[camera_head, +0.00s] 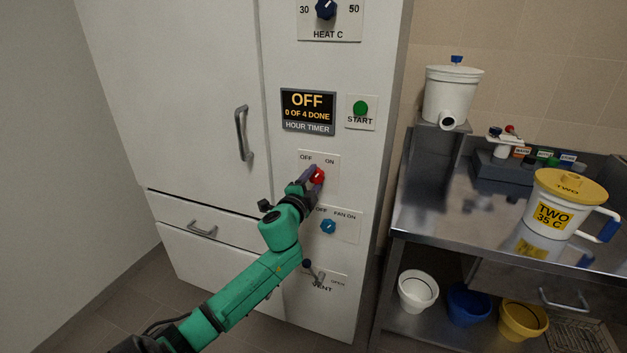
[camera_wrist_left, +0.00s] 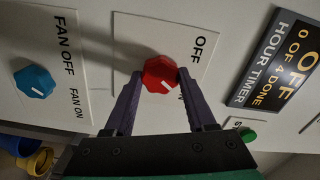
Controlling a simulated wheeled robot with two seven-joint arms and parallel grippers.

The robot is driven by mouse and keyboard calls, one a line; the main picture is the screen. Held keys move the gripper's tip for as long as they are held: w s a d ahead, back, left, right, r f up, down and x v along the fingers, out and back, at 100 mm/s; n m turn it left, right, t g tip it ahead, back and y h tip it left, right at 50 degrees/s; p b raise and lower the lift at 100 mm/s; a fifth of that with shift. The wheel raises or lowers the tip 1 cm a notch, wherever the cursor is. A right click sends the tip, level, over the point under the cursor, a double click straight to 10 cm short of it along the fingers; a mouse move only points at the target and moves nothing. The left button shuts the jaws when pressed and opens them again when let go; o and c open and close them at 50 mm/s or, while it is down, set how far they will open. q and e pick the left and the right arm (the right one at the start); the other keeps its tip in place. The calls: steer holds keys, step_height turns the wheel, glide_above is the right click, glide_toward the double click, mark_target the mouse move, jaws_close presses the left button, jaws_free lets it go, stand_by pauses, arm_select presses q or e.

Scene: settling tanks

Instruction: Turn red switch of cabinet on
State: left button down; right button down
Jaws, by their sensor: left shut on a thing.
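The red switch (camera_head: 317,175) is a round knob on a white plate marked OFF at left and ON at right, on the cabinet front (camera_head: 345,60). In the left wrist view, the red switch (camera_wrist_left: 160,74) sits between the fingertips. Its white mark points to the lower right there, away from the OFF label and toward the ON side; the ON label is mostly hidden by a finger. My left gripper (camera_head: 312,174) is shut on the knob, with a finger on either side (camera_wrist_left: 158,80). My right gripper is not in view.
The hour timer (camera_head: 308,111) reads OFF, 0 OF 4 DONE, beside a green START button (camera_head: 360,108). A blue fan knob (camera_head: 328,226) and a vent lever (camera_head: 315,272) are below. A steel bench (camera_head: 450,215) with a yellow-lidded jug (camera_head: 566,208) stands at right.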

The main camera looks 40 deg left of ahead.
arm_select(q)
steer(key=shift+f, duration=0.1)
steer(key=shift+c, duration=1.1)
jaws_free()
steer(key=v, duration=1.4)
steer(key=shift+s+d+b, duration=0.2)
steer(key=shift+s+b, duration=0.1)
steer(key=shift+b, duration=0.1)
